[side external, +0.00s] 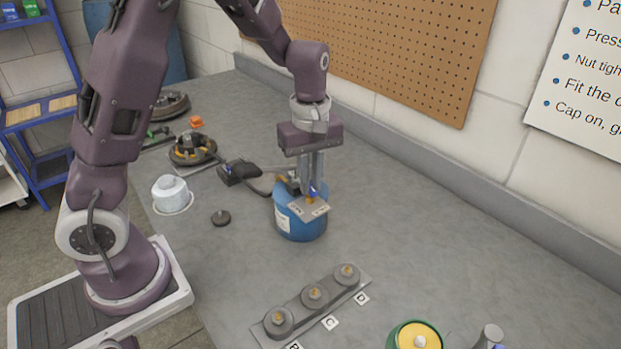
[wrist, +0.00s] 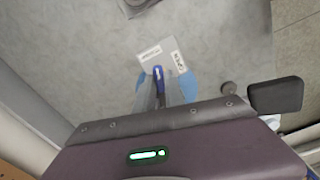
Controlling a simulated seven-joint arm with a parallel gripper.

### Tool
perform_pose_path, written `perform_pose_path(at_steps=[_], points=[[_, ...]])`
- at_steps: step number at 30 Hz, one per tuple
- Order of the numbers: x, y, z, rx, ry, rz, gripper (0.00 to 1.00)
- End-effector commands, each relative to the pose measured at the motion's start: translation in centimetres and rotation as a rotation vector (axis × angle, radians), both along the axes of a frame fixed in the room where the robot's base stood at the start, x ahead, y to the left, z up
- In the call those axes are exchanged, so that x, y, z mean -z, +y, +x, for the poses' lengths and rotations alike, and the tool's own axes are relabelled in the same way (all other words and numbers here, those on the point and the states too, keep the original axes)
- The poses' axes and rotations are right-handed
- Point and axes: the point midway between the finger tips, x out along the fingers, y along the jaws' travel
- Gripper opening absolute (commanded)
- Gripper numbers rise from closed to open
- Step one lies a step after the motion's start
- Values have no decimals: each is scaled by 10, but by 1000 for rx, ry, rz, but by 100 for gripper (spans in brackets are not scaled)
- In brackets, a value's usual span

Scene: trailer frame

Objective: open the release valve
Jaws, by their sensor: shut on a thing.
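A blue canister (side external: 292,222) with a white label stands on the bench below my gripper. A flat grey plate (side external: 307,212) with two small white labels sits at its top. Their lettering is too small to read surely. A small blue lever (side external: 314,191), which looks like the release valve's handle, stands by the plate. My gripper (side external: 311,183) points down and is shut on this lever. In the wrist view the blue lever (wrist: 158,74) shows at the fingertips, pointing towards the labels. The fingers hide part of the lever and the valve body.
A strip with several round knobs (side external: 313,296) and letter tags lies in front. A dark hose fitting (side external: 240,172) lies left of the canister, near a white jar (side external: 170,193) and a dark knob (side external: 221,217). A green and yellow container (side external: 415,338) stands front right. The bench's right side is clear.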

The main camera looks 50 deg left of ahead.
Motion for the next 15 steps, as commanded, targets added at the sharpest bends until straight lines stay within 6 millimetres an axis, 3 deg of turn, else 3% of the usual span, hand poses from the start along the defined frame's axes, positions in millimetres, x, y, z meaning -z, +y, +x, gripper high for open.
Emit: perform_pose_path(at_steps=[15], points=[[-1,0,0,487,-2,-2,0]])
